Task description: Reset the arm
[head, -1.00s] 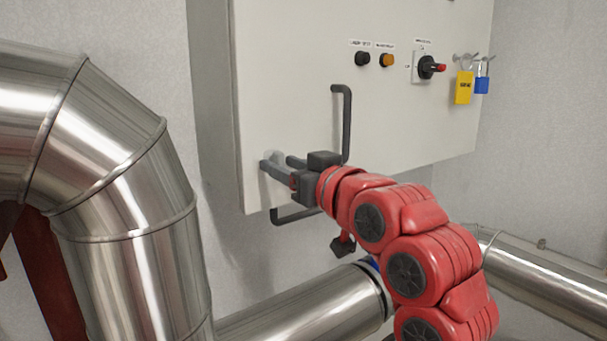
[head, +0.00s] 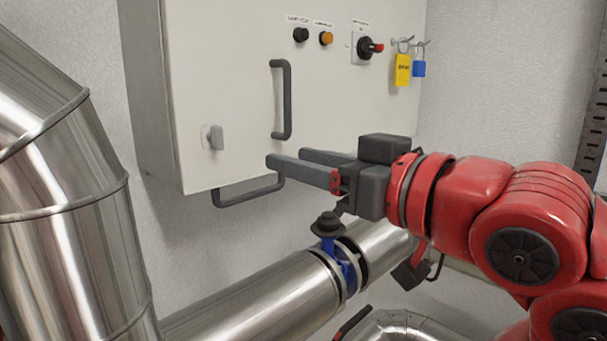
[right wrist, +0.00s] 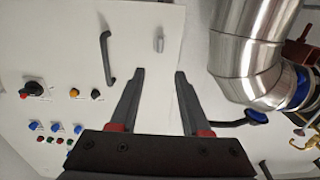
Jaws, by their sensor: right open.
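My right gripper (head: 302,168) is open and empty in front of the lower part of the light grey control cabinet (head: 215,85). Its red arm comes in from the right in the head view. In the right wrist view both fingers (right wrist: 160,76) are spread apart with nothing between them. A small grey latch (head: 212,137) on the cabinet door is left of the fingertips and apart from them. The latch also shows beyond the fingers in the right wrist view (right wrist: 158,44). My left gripper is not in view.
The cabinet has a dark door handle (head: 286,98), a red-tipped rotary switch (head: 369,47), and yellow (head: 402,70) and blue (head: 419,67) tags or padlocks. A large steel pipe (head: 75,230) stands at left. A lower pipe (head: 270,300) with a blue valve (head: 345,270) runs below the gripper.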

